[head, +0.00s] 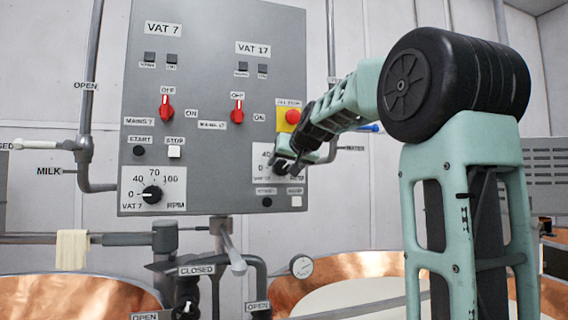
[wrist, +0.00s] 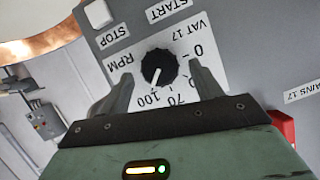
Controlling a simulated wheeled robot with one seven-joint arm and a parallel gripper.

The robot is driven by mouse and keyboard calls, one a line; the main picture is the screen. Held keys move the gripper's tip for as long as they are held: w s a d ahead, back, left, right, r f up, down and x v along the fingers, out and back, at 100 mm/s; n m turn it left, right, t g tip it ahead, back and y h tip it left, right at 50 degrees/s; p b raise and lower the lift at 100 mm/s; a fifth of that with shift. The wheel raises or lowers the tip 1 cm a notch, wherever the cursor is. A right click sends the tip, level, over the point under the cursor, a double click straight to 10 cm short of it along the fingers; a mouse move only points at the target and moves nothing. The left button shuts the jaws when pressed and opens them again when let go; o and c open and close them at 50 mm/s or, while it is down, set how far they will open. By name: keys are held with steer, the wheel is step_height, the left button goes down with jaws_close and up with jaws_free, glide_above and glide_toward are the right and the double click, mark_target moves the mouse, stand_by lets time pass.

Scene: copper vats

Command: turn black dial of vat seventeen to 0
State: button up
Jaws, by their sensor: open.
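The black dial of vat 17 (wrist: 160,65) sits on a white scale plate marked VAT 17, RPM, 0, 40, 70 and 100. The wrist view shows the plate roughly upside down. The dial's white pointer line points toward 100. My gripper (wrist: 163,72) is open, with one finger on each side of the dial; I cannot tell whether either finger touches it. In the head view my gripper (head: 287,166) is at the vat 17 plate (head: 262,157) and hides much of the dial and its scale.
The grey panel (head: 215,75) also carries the vat 7 dial (head: 152,194), red mains switches for vat 7 (head: 166,107) and vat 17 (head: 237,111), and a red stop button (head: 292,116) on yellow. Start and stop buttons sit near the dials. Pipes and copper vats (head: 85,290) stand below.

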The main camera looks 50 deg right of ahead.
steer(key=shift+x, duration=0.9)
steer(key=shift+c, duration=0.4)
steer(key=c, duration=0.9)
